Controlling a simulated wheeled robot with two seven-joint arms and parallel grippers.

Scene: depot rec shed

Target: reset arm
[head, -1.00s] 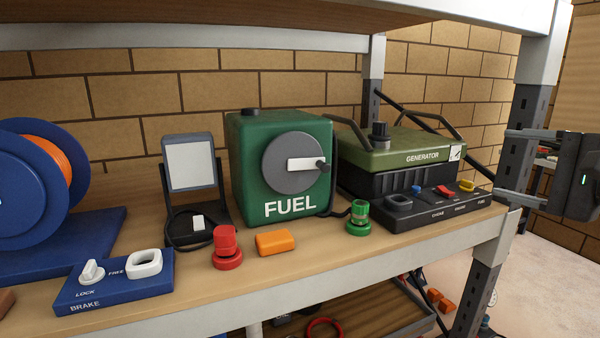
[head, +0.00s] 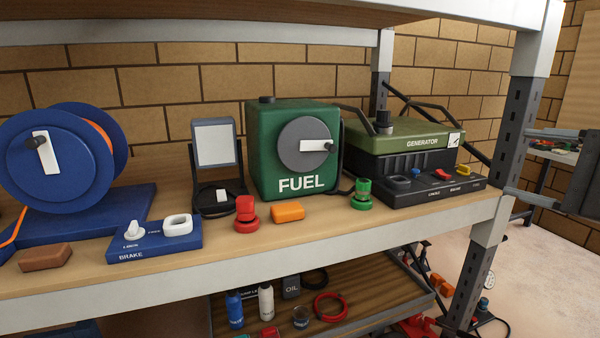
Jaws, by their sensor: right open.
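My right gripper (head: 516,163) is at the right edge of the head view. Its two grey fingers are wide apart with nothing between them. It is in front of the shelf's right post, apart from the things on the shelf. Part of its body and its arm are cut off by the picture edge. My left gripper is not in view.
A wooden shelf (head: 270,241) carries a blue reel (head: 75,170), brake block (head: 150,243), lamp (head: 214,142), green fuel tank (head: 262,150) and generator (head: 420,141). A grey post (head: 507,130) stands beside my gripper. A lower shelf holds bottles. Open floor (head: 545,262) lies right.

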